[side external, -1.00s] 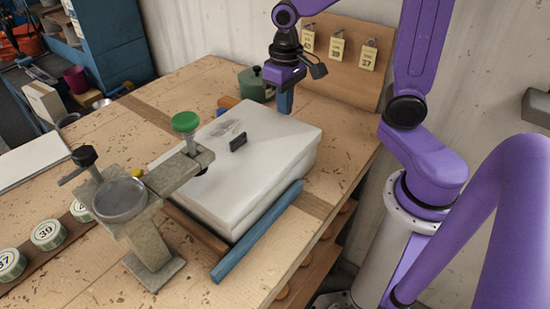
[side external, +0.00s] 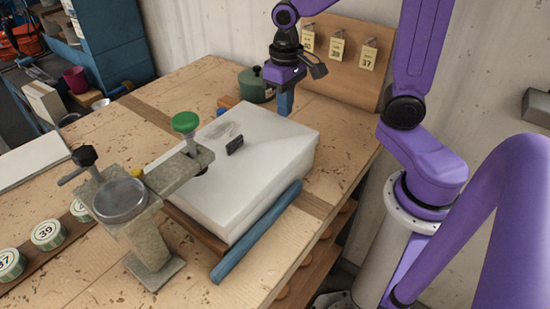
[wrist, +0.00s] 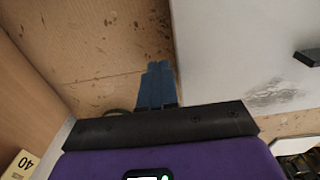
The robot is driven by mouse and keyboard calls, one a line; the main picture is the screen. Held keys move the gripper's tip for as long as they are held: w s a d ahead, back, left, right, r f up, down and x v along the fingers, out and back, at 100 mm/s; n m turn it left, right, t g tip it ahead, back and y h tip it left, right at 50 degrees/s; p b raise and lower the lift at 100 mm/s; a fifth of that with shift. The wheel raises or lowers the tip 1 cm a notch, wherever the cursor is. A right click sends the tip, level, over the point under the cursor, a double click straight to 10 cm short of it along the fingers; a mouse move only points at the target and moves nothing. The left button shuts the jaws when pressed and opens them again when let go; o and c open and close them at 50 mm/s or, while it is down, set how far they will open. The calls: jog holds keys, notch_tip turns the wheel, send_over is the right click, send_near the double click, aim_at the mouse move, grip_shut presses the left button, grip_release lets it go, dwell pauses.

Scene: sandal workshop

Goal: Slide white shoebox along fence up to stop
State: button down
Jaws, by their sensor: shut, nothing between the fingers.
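The white shoebox (side external: 262,150) lies flat on the wooden bench, with a small dark tab and a grey smudge on its lid. A blue bar (side external: 257,232), seemingly the fence, runs along its near right side. A brown bar (side external: 196,238), perhaps the stop, lies at its front left end, partly hidden by the box. My gripper (side external: 285,103) is shut and empty, pointing down at the box's far end. In the wrist view its blue fingers (wrist: 157,85) sit right beside the edge of the box (wrist: 230,60); I cannot tell if they touch.
A metal stand with a green knob (side external: 186,122) reaches over the box's left edge. A green pot (side external: 254,86) stands behind the box. A tag board (side external: 345,60) leans at the wall. Numbered round tins (side external: 48,234) sit at the left. Bare bench lies right of the gripper.

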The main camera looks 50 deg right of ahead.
notch_tip(320, 180, up, 8)
dwell(1.1)
jog(key=n, duration=0.7)
send_over(308, 134)
notch_tip(308, 134, down, 4)
jog(key=shift+d+f, duration=0.1)
jog(key=shift+f, duration=0.05)
jog(key=s+f+n, duration=0.3)
jog(key=s+n, duration=0.2)
jog(key=s, duration=0.4)
jog(key=shift+s+f+n, duration=0.15)
jog(key=shift+f+n, duration=0.15)
jog(key=shift+f, duration=0.1)
jog(key=shift+a, duration=0.2)
